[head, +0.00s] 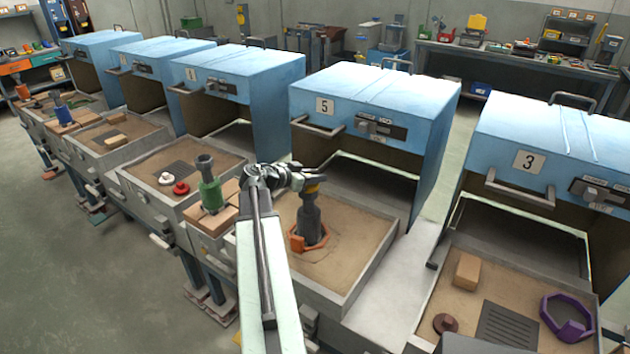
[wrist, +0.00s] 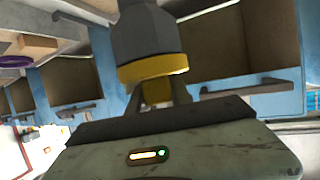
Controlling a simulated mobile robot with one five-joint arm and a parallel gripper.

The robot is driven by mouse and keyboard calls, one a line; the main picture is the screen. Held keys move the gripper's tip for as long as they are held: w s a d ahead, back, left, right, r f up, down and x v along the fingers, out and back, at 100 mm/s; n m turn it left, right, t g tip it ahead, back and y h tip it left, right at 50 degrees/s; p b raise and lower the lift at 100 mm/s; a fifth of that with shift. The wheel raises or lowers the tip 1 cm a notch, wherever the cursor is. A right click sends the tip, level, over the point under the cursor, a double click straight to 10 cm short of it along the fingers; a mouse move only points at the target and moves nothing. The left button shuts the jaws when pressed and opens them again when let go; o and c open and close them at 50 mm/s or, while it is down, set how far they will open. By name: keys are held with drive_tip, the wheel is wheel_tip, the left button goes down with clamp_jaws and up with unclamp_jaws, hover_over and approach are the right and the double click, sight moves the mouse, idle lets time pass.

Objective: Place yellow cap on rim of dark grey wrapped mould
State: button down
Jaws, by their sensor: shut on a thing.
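The yellow cap (head: 313,188) is at the top of the dark grey mould (head: 309,222) in the head view, mostly hidden by my gripper (head: 306,180). My gripper is shut on the cap, coming over the mould from above. In the wrist view the yellow cap (wrist: 152,67) lies across the end of the grey mould (wrist: 146,32), and its narrower stub (wrist: 156,91) runs back to my jaws. The cap looks against the rim, but I cannot tell if it bears on it. The mould stands upright on a sandy tray (head: 365,225) in front of box 5.
An orange clamp ring (head: 298,243) is at the mould's foot. Box 5 (head: 375,95) stands open behind. A green wrapped mould (head: 210,188) stands to the left; red and white discs (head: 181,188) lie beyond it. A purple ring (head: 566,318) is at right.

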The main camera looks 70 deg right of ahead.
drive_tip(key=shift+f, duration=0.15)
drive_tip(key=c, duration=1.2)
unclamp_jaws()
drive_tip(key=shift+o, duration=0.2)
drive_tip(key=shift+r, duration=0.35)
drive_tip(key=p+v, duration=0.4)
drive_tip(key=v, duration=0.8)
drive_tip(key=shift+f, duration=0.1)
